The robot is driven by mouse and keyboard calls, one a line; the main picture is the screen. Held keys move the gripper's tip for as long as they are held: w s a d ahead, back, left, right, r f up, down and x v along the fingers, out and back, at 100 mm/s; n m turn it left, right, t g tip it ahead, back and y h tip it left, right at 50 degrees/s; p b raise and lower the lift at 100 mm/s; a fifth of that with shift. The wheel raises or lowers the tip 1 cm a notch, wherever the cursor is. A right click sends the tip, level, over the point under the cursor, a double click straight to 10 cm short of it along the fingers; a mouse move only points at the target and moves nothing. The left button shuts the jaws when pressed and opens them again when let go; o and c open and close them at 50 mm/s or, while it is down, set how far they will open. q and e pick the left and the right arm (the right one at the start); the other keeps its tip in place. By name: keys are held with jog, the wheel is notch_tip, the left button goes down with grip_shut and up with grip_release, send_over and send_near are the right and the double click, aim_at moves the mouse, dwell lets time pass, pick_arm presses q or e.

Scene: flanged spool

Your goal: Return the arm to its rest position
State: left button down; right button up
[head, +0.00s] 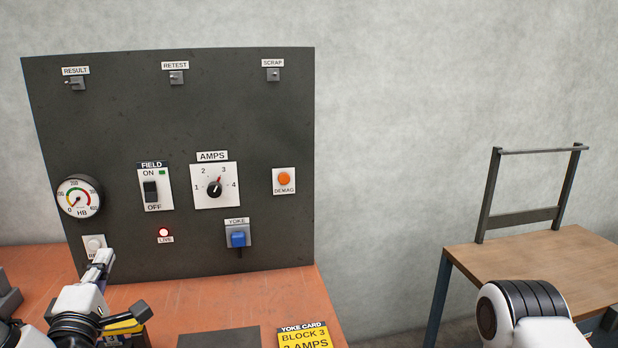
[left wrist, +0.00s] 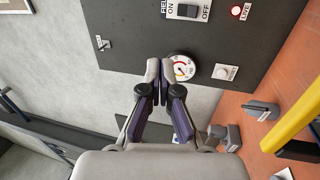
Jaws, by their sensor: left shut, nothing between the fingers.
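My left gripper (head: 103,260) is at the lower left of the head view, in front of the lower left corner of the dark panel (head: 120,105). Its fingers are together and empty; they also show in the left wrist view (left wrist: 157,72). In the head view its tip overlaps the lower part of a white plate with a round button (head: 94,242), covering part of the label. In the left wrist view the fingertips lie just beside the HB gauge (left wrist: 181,68), and the button (left wrist: 225,72) is to their right. Whether they touch the panel I cannot tell. My right gripper is out of view.
The panel carries a FIELD switch (head: 151,189), AMPS dial (head: 214,187), orange DEMAG button (head: 284,179), blue YOKE plug (head: 238,239) and lit red LIVE lamp (head: 163,232). A yellow yoke card (head: 303,336) is on the orange bench (head: 210,295). A wooden-topped table (head: 535,255) stands right.

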pick_arm(q)
jog(key=s+d+f+m+g+h+p, duration=0.2)
jog(key=d+f+m+g, duration=0.15)
jog(key=f, duration=0.95)
jog(key=s+d+f+m+g+h+p, duration=0.2)
jog(key=d+f+m+g, duration=0.15)
jog(key=f, duration=0.85)
jog(key=s+d+f+m+g, duration=0.1)
jog(key=s+f+m+g, duration=0.3)
jog(key=s, duration=0.4)
jog(key=s+d+f+m+g+p, duration=0.1)
jog(key=s+d+f+m+g, duration=0.1)
jog(key=s+f+m+g, duration=0.2)
jog(key=s+d+f+m+g, duration=0.1)
jog(key=s+f+m+g, duration=0.4)
jog(key=s, duration=0.7)
notch_tip(320, 180, down, 2)
jog(key=shift+d+f+h, duration=0.15)
jog(key=shift+d+h, duration=0.25)
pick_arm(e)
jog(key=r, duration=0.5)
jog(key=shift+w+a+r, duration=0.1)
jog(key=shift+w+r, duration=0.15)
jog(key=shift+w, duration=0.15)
